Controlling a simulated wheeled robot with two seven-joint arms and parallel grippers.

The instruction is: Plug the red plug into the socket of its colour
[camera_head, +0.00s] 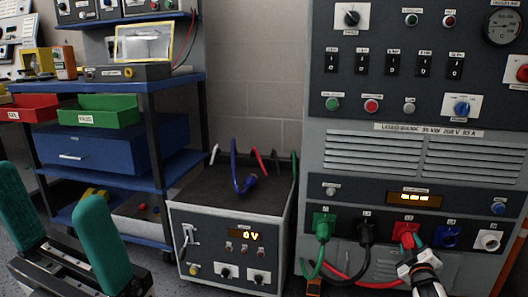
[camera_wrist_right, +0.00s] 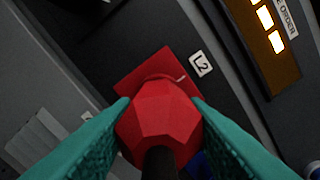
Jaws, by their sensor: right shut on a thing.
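The red plug (camera_wrist_right: 160,118) is held between the teal fingertips of my right gripper (camera_wrist_right: 160,125), with its dark cable running back toward the camera. It is lined up in front of the red socket (camera_wrist_right: 138,75) beside the L2 label; the plug covers the socket's opening, and I cannot tell how deep it sits. In the head view my right gripper (camera_head: 411,243) is at the red socket (camera_head: 404,226) on the load bank's lower panel. My left gripper (camera_head: 60,225) is open and empty at the lower left.
A green plug (camera_head: 324,228) and a black plug (camera_head: 366,236) sit at the sockets to the left. The blue socket (camera_head: 447,236) and white socket (camera_head: 488,240) are to the right. A blue cable (camera_head: 236,170) lies on the transformer box (camera_head: 190,200). Loose cables hang below the panel.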

